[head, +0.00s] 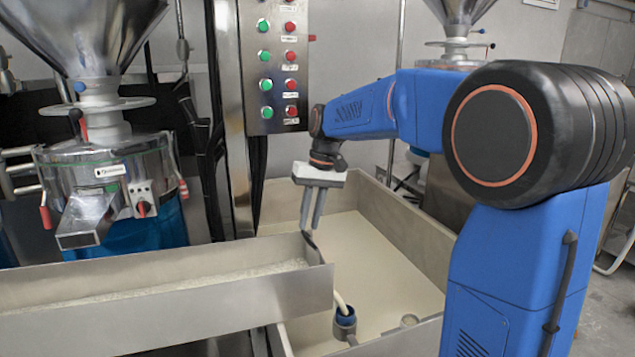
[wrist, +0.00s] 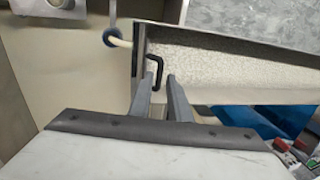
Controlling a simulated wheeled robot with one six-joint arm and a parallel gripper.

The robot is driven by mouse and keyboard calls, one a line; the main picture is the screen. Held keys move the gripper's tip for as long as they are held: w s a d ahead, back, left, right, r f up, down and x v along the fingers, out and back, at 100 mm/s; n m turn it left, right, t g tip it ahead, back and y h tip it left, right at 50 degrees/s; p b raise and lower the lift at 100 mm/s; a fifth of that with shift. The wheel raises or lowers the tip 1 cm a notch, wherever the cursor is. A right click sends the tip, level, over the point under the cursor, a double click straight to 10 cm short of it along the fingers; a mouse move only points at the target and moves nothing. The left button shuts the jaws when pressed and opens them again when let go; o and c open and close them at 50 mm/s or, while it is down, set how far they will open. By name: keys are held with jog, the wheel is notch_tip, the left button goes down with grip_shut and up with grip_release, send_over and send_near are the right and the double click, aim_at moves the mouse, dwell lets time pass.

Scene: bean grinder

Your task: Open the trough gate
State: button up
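The metal trough (head: 160,300) runs in from the left and holds pale, wet-looking material. It also shows in the wrist view (wrist: 225,92). At its right end is the trough gate (wrist: 138,58), a dark thin plate across the channel. A black bent gate handle (wrist: 157,72) sticks out from it; in the head view only a small dark bit shows at the trough's end corner. My gripper (head: 309,229) is open, its fingers pointing down at that end. In the wrist view the handle lies between or just beyond my fingertips (wrist: 160,78); I cannot tell whether they touch.
A large cream-coloured basin (head: 385,250) lies under and right of the trough end. A hose runs to a blue-rimmed pipe (head: 344,318) there. A grinder (head: 105,180) and a button panel (head: 275,65) stand behind.

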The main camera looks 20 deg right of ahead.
jog(key=v, duration=1.5)
